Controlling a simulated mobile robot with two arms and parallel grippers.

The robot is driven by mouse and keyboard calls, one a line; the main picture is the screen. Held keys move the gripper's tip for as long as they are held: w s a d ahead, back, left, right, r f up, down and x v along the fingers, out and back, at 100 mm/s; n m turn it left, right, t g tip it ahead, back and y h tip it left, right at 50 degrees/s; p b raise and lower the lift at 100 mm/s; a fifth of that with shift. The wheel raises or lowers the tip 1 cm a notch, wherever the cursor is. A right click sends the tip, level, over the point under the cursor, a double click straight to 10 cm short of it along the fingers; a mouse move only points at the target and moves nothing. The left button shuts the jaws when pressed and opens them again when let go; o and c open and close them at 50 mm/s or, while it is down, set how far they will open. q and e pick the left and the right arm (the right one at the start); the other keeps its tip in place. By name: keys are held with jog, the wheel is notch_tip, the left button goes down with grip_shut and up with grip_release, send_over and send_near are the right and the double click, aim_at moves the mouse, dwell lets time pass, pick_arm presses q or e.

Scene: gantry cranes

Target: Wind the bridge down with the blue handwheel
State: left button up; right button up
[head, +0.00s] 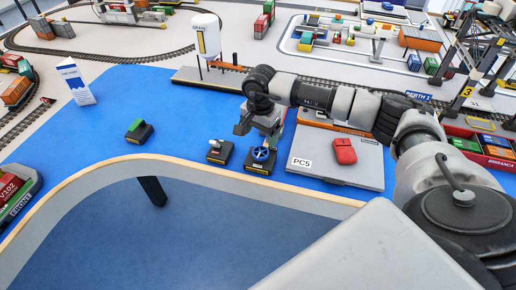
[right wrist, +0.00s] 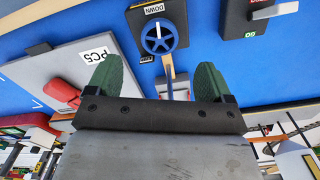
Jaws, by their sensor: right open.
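The blue handwheel (head: 261,154) sits on a small black box on the blue table. In the right wrist view the blue handwheel (right wrist: 157,39) has a white DOWN label beside it. My right gripper (head: 258,130) hangs just above and behind the wheel in the head view. In the right wrist view its two green fingers (right wrist: 157,72) are wide apart and empty, with the wheel beyond their tips, roughly centred between them. I see no contact with the wheel. I cannot tell which structure is the bridge. My left gripper is not in view.
A black box with a pale lever (head: 216,150) stands left of the wheel. A box with a green switch (head: 137,130) is further left. A grey PC5 case (head: 325,157) with a red piece (head: 345,151) lies to the right. A wooden table edge (head: 165,160) runs in front.

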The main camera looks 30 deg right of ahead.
aim_at(260, 153)
notch_tip(260, 153, down, 8)
jog(key=shift+r+p, duration=0.25)
jog(key=shift+p, duration=0.1)
jog(key=shift+c, duration=0.5)
jog(key=c, duration=0.8)
jog(key=shift+f+n+b, duration=0.2)
jog(key=shift+n+b, duration=0.3)
jog(key=shift+b, duration=0.2)
jog(key=shift+r, duration=0.1)
jog(key=shift+r+n, duration=0.15)
jog(key=shift+n, duration=0.15)
jog(key=o, duration=0.9)
